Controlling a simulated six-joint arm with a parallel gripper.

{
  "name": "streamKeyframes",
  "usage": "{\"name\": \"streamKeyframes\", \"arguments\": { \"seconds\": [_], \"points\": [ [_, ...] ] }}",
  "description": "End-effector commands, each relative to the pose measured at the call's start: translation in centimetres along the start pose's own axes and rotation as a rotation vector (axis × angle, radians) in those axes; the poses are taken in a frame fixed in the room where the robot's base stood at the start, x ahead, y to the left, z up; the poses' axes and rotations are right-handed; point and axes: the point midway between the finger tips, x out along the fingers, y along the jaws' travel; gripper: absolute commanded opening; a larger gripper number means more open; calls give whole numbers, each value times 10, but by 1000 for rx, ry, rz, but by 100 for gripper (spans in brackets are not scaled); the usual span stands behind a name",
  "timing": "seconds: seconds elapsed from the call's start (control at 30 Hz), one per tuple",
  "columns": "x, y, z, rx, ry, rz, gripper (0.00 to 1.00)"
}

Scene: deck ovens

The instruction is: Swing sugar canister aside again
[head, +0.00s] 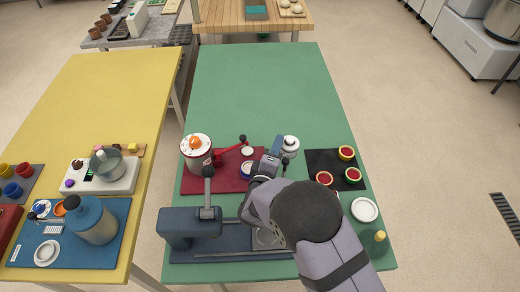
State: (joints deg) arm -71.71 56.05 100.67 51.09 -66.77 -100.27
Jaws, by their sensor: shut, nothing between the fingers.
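A white canister with a red rim and an orange knob on its lid (197,152) stands on the left of a dark red mat (228,184). I see no readable label that marks it as sugar. A red lever (229,152) with a dark knob reaches right from beside it. A smaller white-topped container (289,145) stands at the mat's right side. My gripper (268,168) is shut and empty over the right part of the mat, left of and nearer than that container. It looks apart from the orange-knobbed canister. My arm hides part of the table below.
A dark blue-grey press-like device (190,224) with a raised lever stands in front of the mat. The green table's far half (260,90) is clear.

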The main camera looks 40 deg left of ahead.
Motion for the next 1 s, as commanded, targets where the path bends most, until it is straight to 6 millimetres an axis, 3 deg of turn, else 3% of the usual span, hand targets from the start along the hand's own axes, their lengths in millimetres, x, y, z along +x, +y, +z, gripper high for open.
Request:
{"name": "streamKeyframes", "arguments": {
  "seconds": [0.37,0.8,1.0],
  "points": [
    [-6,-1,-1,-1,3,-1,0],
    [-60,-1,-2,0,4,0,0],
    [-72,0,-1,-1,2,0,0]
  ]
}}
